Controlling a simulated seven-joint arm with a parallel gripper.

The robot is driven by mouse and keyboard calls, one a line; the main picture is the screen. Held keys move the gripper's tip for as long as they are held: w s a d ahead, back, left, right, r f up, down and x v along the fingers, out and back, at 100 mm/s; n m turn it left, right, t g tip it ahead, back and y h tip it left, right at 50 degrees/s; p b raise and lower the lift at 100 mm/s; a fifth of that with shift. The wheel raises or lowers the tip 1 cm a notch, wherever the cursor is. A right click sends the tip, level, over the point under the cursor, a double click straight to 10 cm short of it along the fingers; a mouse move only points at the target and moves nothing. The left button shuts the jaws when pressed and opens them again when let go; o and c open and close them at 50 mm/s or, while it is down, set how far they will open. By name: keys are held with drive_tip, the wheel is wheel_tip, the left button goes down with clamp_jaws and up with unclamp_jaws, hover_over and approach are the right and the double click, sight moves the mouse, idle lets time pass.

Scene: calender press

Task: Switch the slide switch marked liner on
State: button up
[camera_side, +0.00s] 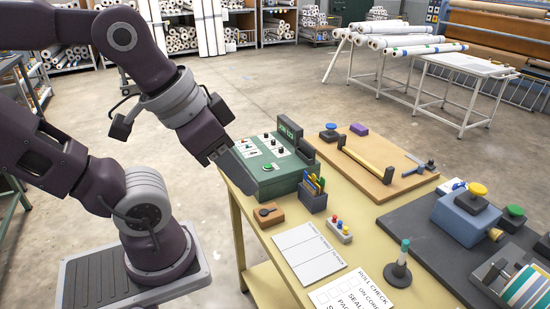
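A green control box (288,184) stands at the far left corner of the yellow table. Its sloped top carries white label plates with small dark switches (270,144) and a green button (268,167). The lettering is too small to read, so I cannot tell which switch is marked liner or how it is set. A small display (288,130) rises at the back of the box. My gripper (246,182) points down at the left edge of the box and hides part of it. Its fingers look like one dark shape, and I cannot tell whether they touch the box.
A pen holder (313,196), a brown block with a dark knob (268,214) and a small block with coloured buttons (339,231) stand close in front of the box. A wooden board (395,185) with a yellow bar lies right of it. Paper sheets (308,252) lie nearer.

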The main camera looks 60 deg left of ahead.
drive_tip(key=shift+w, duration=0.1)
drive_tip(key=c, duration=0.3)
drive_tip(key=w+n, duration=0.1)
drive_tip(key=w+a+n, duration=0.1)
drive_tip(key=w+n, duration=0.1)
drive_tip(key=w+a+n+g, duration=0.1)
drive_tip(key=n, duration=0.1)
drive_tip(key=shift+w+r+h, duration=0.15)
drive_tip(key=shift+r+h, duration=0.15)
drive_tip(key=shift+r, duration=0.05)
clamp_jaws()
drive_tip(key=w+a+f+n+h, duration=0.1)
drive_tip(key=w+a+n, duration=0.4)
drive_tip(key=a+n, duration=0.3)
drive_tip(key=w+a+f+n, duration=0.1)
drive_tip(key=w+a+n, duration=0.4)
drive_tip(key=a+n, duration=0.2)
drive_tip(key=s+a+f+n, duration=0.2)
drive_tip(key=a+n, duration=0.3)
drive_tip(key=a, duration=0.3)
drive_tip(key=s+a+f+n+y, duration=0.1)
drive_tip(key=s+a+f+n, duration=0.1)
drive_tip(key=a+f+n, duration=0.3)
drive_tip(key=s+a+f+n, duration=0.2)
drive_tip(key=a+f+n, duration=0.2)
drive_tip(key=a, duration=0.7)
drive_tip(key=shift+s+a+f+n+y, duration=0.2)
drive_tip(key=shift+n+y, duration=0.1)
drive_tip(key=shift+n, duration=0.7)
drive_tip(key=shift+d, duration=0.1)
